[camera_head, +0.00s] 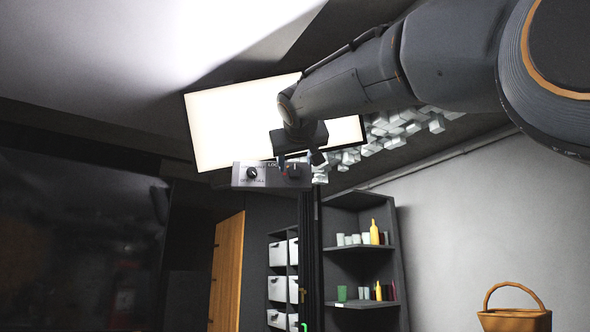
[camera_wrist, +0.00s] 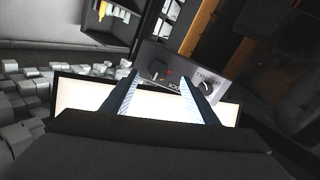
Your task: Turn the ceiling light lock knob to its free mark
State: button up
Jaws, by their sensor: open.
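The ceiling light (camera_head: 232,122) is a bright white panel in a dark frame. A grey control box (camera_head: 271,184) hangs at its near edge in the head view. The dark lock knob (camera_head: 294,170) is on the box's right, with lettering and a small red mark beside it. A second round knob (camera_head: 252,174) is on the left. My gripper (camera_head: 299,161) is open at the lock knob, partly covering that end. In the wrist view the lock knob (camera_wrist: 157,71) appears between the spread fingers of my gripper (camera_wrist: 160,77); I cannot tell whether they touch it.
Pale blocks (camera_head: 400,128) cover the ceiling beside the light. Below are a corner shelf (camera_head: 345,248) with bottles and cups, a drawer rack (camera_head: 280,270) and a wooden door (camera_head: 227,272). A wicker basket (camera_head: 514,319) is at the lower right. Space under the box looks open.

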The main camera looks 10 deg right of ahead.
aim_at(295, 170)
jog(key=w+p, duration=0.1)
jog(key=w, duration=0.1)
jog(key=w+d+p, duration=0.1)
jog(key=w, duration=0.2)
jog(key=w+r+p, duration=0.1)
jog(key=w, duration=0.1)
jog(key=shift+w+d+p, duration=0.15)
jog(key=shift+d+p, duration=0.1)
jog(key=shift+p, duration=0.05)
jog(key=c, duration=1.1)
